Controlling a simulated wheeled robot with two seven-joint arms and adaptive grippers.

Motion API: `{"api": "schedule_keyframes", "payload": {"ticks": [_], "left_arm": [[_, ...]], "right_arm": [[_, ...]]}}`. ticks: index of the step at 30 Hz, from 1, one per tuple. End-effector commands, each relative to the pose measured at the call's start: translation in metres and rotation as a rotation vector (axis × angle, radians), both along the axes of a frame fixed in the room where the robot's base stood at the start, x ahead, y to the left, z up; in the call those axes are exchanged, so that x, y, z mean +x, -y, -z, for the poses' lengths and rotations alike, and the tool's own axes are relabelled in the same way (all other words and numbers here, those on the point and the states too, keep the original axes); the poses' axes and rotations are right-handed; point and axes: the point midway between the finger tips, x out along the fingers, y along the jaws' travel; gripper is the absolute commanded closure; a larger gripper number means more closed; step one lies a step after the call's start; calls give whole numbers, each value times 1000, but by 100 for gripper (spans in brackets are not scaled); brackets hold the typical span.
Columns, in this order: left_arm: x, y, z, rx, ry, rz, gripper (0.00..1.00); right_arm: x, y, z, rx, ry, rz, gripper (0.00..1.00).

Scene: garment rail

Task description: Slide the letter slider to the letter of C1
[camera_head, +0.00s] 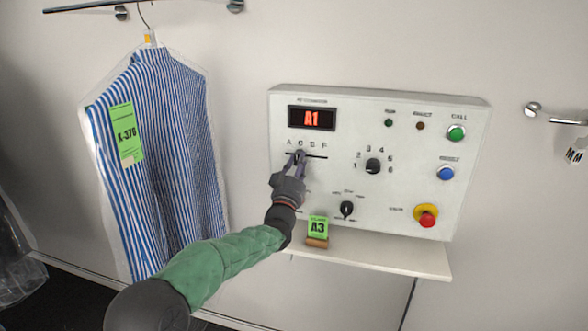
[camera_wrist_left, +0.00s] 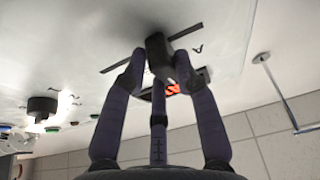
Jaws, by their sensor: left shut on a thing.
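The letter slider's dark knob (camera_head: 300,153) is in the left part of the slot, near the second letter, which looks like C. My left gripper (camera_head: 297,162) is at the slot. In the wrist view the fingers (camera_wrist_left: 160,70) are closed around the slider knob (camera_wrist_left: 156,48), one on each side. The gripper hides part of the knob in the head view. My right gripper is out of view.
A number dial (camera_head: 373,166) is right of the slider, with a black selector (camera_head: 347,209) below. Green, blue and red buttons line the panel's right side. A green A3 tag (camera_head: 318,228) stands on the shelf (camera_head: 400,258). A bagged striped shirt (camera_head: 165,150) hangs left.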

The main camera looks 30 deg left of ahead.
Motion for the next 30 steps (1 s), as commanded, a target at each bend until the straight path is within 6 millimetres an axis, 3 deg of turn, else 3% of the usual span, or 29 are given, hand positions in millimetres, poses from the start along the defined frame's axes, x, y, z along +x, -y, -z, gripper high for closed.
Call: {"api": "schedule_keyframes", "payload": {"ticks": [10,11,13,14,25,30], "left_arm": [[3,1,0,1,1,1,100],[3,1,0,1,1,1,67],[3,1,0,1,1,1,48],[3,1,0,1,1,1,46],[1,1,1,0,0,1,46],[-13,4,7,0,-1,1,46]], "right_arm": [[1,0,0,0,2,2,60],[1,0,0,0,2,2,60],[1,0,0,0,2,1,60],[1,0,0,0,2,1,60],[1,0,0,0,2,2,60],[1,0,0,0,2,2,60]]}}
